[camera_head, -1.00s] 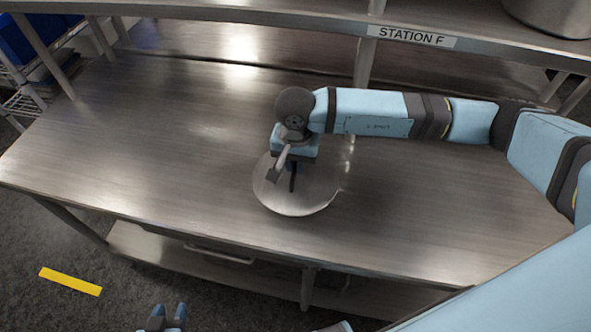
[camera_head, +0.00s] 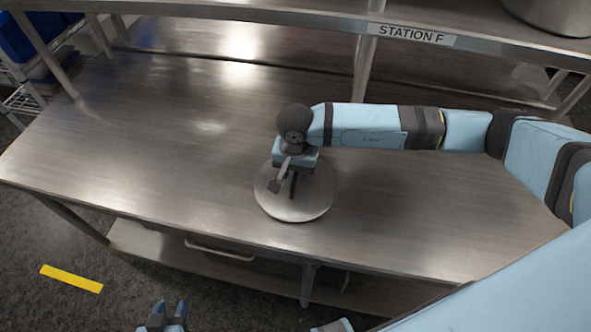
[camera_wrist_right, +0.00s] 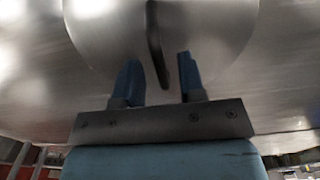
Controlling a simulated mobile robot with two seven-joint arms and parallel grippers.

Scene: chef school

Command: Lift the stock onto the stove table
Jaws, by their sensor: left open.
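A round, shiny metal piece (camera_head: 300,208), which looks like a lid, is on the steel table below my right gripper. No stock pot can be clearly told under it. Its dark handle (camera_wrist_right: 153,30) stands between the two blue fingers of my right gripper (camera_wrist_right: 158,75), with visible gaps on both sides. The right gripper (camera_head: 286,185) points down over the piece and hides part of it in the head view. My left gripper (camera_head: 167,312) is open and empty at the bottom edge, low in front of the table. I cannot tell which surface is the stove table.
The steel table (camera_head: 140,150) is clear around the round piece. A shelf labelled STATION F (camera_head: 413,35) runs above its back edge. A large metal pot (camera_head: 552,14) shows at the top right. A wire rack with blue bins (camera_head: 15,42) stands at the far left.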

